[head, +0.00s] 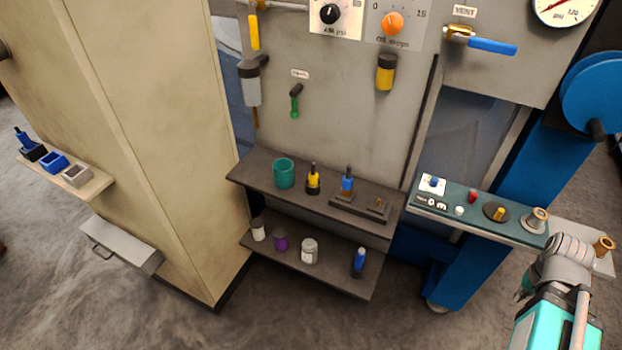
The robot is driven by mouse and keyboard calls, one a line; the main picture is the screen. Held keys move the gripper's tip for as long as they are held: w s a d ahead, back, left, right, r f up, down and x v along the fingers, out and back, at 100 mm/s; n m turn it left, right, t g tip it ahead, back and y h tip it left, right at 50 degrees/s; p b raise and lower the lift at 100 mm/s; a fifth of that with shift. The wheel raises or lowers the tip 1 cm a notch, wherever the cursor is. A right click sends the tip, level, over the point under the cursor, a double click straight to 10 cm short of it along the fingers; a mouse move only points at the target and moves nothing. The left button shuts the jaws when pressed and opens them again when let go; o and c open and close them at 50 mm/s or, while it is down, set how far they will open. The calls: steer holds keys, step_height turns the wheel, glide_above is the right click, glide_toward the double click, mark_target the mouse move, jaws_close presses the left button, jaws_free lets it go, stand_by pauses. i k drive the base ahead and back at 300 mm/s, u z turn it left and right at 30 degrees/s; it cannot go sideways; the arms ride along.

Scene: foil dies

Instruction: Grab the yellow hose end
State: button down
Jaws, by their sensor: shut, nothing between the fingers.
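No hose shows clearly, and I cannot tell which yellow part is the hose end. A yellow piece with a dark tip and dark base (313,181) stands upright on the upper dark shelf (255,170). A yellow cylinder with a dark top (386,73) is mounted on the grey panel. A yellow lever (254,33) hangs at the panel's top left. My gripper (523,288) is at the lower right beside my arm, mostly hidden by it. It looks shut and empty, well to the right of all these yellow parts.
A teal cup (284,172) and a blue-topped piece (347,181) share the upper shelf. Several small jars, including a white one (309,250), stand on the lower shelf. A control ledge (470,222) with knobs juts out near my arm. A beige cabinet (160,130) stands left.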

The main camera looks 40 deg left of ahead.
mark_target(312, 176)
steer(key=u, duration=1.6)
